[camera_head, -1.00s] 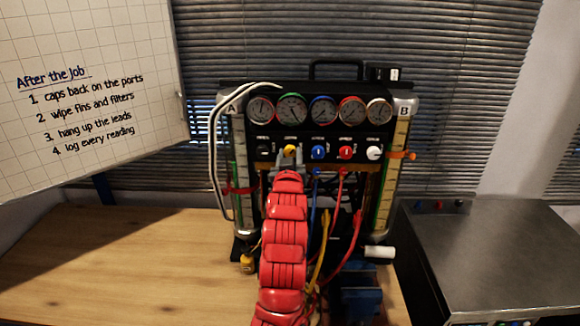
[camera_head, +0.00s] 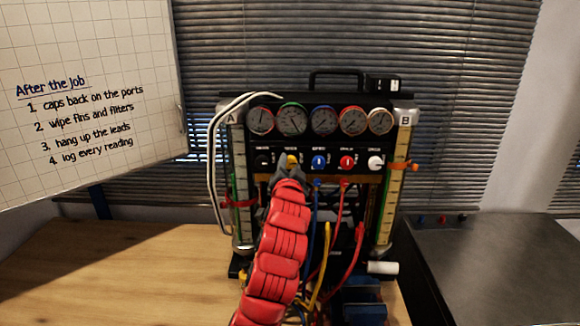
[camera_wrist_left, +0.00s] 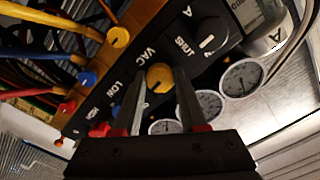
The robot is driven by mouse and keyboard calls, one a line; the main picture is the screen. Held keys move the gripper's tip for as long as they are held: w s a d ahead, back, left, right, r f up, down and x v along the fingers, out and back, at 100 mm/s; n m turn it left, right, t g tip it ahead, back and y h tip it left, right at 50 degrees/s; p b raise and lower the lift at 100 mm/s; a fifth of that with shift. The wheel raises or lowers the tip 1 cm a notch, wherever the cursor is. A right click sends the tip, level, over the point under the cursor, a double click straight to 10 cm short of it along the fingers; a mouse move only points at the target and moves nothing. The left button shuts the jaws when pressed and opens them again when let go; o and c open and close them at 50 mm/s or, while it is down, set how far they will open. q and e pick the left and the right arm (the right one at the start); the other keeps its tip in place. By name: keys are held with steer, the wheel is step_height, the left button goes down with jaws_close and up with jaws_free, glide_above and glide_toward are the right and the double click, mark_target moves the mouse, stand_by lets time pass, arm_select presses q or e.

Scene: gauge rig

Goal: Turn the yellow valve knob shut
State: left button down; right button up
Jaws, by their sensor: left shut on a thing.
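The yellow valve knob (camera_head: 292,159) sits in the knob row on the front of the black gauge rig (camera_head: 340,181), between a black knob and a blue knob. My left gripper (camera_head: 291,166) is at the knob from below and hides much of it. In the left wrist view the yellow knob (camera_wrist_left: 160,75) lies between the two finger ends of my left gripper (camera_wrist_left: 161,84), which are closed on its sides. The word VAC is printed beside it. The knob's pointer is hard to make out. My right gripper is not in view.
The black knob (camera_head: 262,161), blue knob (camera_head: 319,162), red knob (camera_head: 347,162) and white knob (camera_head: 376,162) share the row. Several round gauges (camera_head: 323,120) sit above. Hoses (camera_head: 340,240) hang close to the right of my arm. The wooden bench (camera_head: 120,270) at left is clear.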

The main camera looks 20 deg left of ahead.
arm_select(q)
steer(key=shift+f+m, duration=0.1)
steer(key=shift+m, duration=0.5)
steer(key=shift+c, duration=2.2)
jaws_free()
